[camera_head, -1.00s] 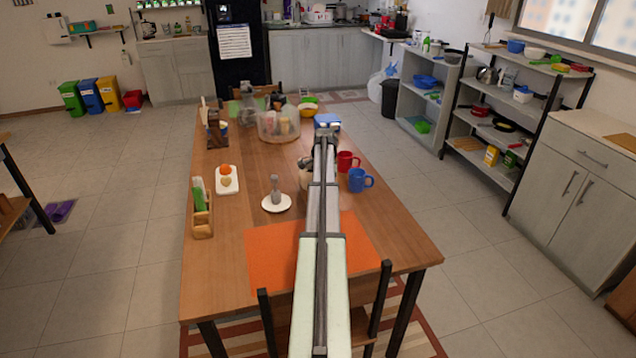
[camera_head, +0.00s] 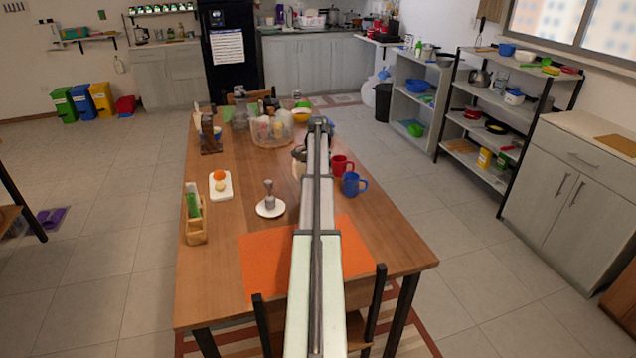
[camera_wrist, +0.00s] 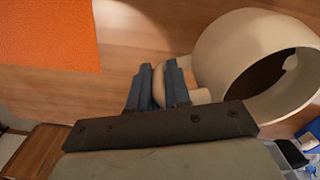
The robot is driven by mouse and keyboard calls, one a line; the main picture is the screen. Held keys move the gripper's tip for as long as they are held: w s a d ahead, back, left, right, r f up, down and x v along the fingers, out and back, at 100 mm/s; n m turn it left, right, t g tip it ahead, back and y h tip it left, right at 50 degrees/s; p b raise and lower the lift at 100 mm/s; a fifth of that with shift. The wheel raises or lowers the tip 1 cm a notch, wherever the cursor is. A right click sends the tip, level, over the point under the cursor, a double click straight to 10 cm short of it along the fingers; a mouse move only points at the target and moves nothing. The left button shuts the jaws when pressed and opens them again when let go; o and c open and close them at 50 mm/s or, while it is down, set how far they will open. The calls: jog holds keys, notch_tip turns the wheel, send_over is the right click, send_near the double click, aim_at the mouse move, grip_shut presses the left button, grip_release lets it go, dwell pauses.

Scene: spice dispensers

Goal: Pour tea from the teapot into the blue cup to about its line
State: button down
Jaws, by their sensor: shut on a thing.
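The teapot is a cream, rounded vessel with a dark open mouth, at the upper right of the wrist view (camera_wrist: 212,62). My gripper (camera_wrist: 160,85) is shut on the teapot's handle, between two dark blue fingers. In the head view the teapot (camera_head: 298,160) shows only partly, left of my arm, which hides the rest and my fingers. The blue cup (camera_head: 351,185) stands upright on the wooden table, right of my arm, apart from the teapot. Its line and inside cannot be made out. Whether any tea flows cannot be seen.
A red mug (camera_head: 342,165) stands just behind the blue cup. An orange mat (camera_head: 262,262) lies at the table's front. A white saucer (camera_head: 270,209) with a grey object is left of my arm. A clear tub (camera_head: 270,131) stands farther back. The table's right edge is near the blue cup.

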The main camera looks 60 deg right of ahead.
jog(key=shift+r, duration=1.4)
jog(key=shift+s+d+r, duration=0.15)
jog(key=shift+d+r, duration=0.05)
jog(key=shift+r, duration=0.1)
jog(key=s+d+r+n, duration=0.3)
jog(key=s+d+n, duration=0.1)
jog(key=s+d, duration=0.35)
jog(key=s+d+r+n, duration=0.2)
jog(key=s+d+n, duration=0.3)
jog(key=s+d, duration=0.3)
jog(key=s+d+f+n, duration=0.1)
jog(key=s+d+f, duration=0.3)
jog(key=s+f, duration=0.2)
jog(key=s+d+f+n, duration=0.2)
jog(key=s+d+f, duration=0.3)
jog(key=s, duration=0.4)
jog(key=shift+s+d+f, duration=0.2)
jog(key=shift+s+f, duration=0.05)
jog(key=shift+f, duration=0.65)
jog(key=shift+w+a+r+g+h, duration=0.25)
jog(key=shift+w+r+g+h, duration=0.15)
jog(key=shift+r, duration=0.45)
jog(key=shift+w+a+r+g+h, duration=0.35)
jog(key=shift+r+g, duration=0.2)
jog(key=shift+r, duration=0.35)
jog(key=shift+w+a+r+g+h, duration=0.25)
jog(key=shift+w+r+g, duration=0.2)
jog(key=shift+r, duration=0.4)
